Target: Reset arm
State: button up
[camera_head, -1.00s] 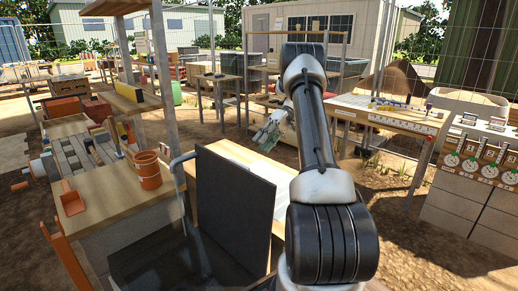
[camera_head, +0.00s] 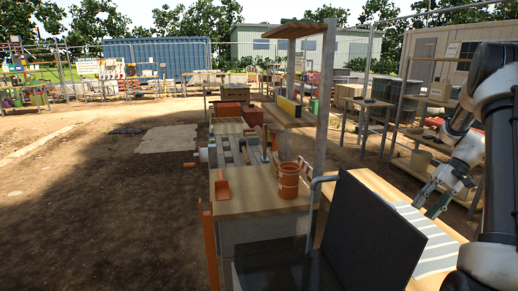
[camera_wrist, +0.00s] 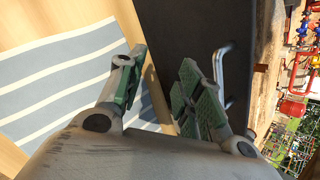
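My arm (camera_head: 492,150) runs down the right edge of the head view, bent at its upper joint. My gripper (camera_head: 435,200) hangs low at the right, above a wooden top with a grey and white striped cloth (camera_head: 432,245). In the wrist view my gripper (camera_wrist: 160,88) is open, with green-padded fingers apart and nothing visible between them. The striped cloth (camera_wrist: 60,75) shows at the left of that view. A dark upright panel (camera_head: 370,237) stands left of my gripper; it also shows behind the fingers in the wrist view (camera_wrist: 180,35).
A wooden bench (camera_head: 250,195) at centre holds an orange bucket (camera_head: 289,180) and an orange scoop-like piece (camera_head: 222,185). A bent metal pipe (camera_head: 313,200) rises beside the dark panel. A post (camera_head: 324,90) stands behind. Open dirt ground (camera_head: 110,210) lies at left.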

jog(key=s+a+r+n+t+h, duration=0.2)
jog(key=s+a+r, duration=0.6)
jog(key=s, duration=0.4)
jog(key=s+a+r+n+t+h, duration=0.2)
jog(key=s+a+r+t+h, duration=0.2)
jog(key=s+a+r, duration=0.4)
jog(key=s+r+h, duration=0.1)
jog(key=s+r, duration=0.1)
jog(key=s, duration=0.1)
jog(key=shift+s+a+r+t, duration=0.25)
jog(key=shift+s+t, duration=0.05)
jog(key=shift+s, duration=0.1)
